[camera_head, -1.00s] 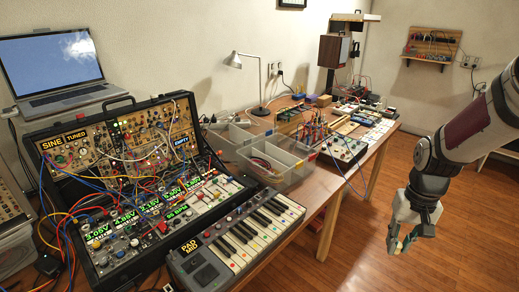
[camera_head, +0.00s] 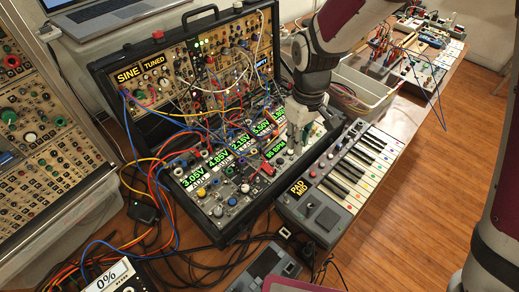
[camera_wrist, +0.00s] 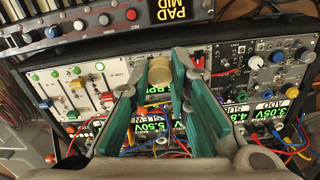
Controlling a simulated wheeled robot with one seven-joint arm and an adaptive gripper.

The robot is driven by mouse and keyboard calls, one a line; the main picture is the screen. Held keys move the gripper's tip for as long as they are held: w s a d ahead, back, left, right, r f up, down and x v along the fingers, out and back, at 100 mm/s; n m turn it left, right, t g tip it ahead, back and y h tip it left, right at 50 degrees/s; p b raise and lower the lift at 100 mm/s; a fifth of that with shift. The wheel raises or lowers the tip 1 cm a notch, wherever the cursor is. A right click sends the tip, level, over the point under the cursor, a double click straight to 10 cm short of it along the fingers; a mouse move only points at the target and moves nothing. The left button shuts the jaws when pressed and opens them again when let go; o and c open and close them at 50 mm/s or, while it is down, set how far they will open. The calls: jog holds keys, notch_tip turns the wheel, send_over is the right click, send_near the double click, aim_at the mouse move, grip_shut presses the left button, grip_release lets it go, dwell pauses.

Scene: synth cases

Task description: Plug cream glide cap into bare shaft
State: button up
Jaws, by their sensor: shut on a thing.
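The round cream cap (camera_wrist: 159,70) shows in the wrist view between the tips of my gripper's green-padded fingers. My gripper (camera_wrist: 161,80) is shut on it. In the head view my gripper (camera_head: 297,134) points down over the right part of the synth case's lower panel (camera_head: 222,202), close to the panel; the cap cannot be made out there. I cannot pick out the bare shaft in either view; my fingers and the cap cover part of the panel. I cannot tell whether the cap touches the panel.
Patch cables (camera_head: 200,140) loop over the case left of my gripper. A keyboard (camera_head: 345,185) stands close on the right, and clear bins (camera_head: 365,88) stand behind it. In the wrist view, slider caps (camera_wrist: 80,82) lie left and knobs (camera_wrist: 262,55) right of the fingers.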

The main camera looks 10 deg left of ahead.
aim_at(258, 177)
jog(key=s+a+n, duration=0.5)
jog(key=s+a, duration=0.1)
jog(key=a, duration=0.3)
jog(key=shift+s+f+b, duration=0.15)
jog(key=shift+f+b, duration=1.35)
jog(key=shift+f, duration=1.6)
jog(key=shift+f+b, duration=0.6)
jog(key=shift+f, duration=0.65)
jog(key=o, duration=0.8)
jog(key=shift+o, duration=0.2)
jog(key=shift+r, duration=0.1)
notch_tip(258, 177, up, 12)
jog(key=shift+s, duration=0.15)
jog(key=shift+a, duration=0.1)
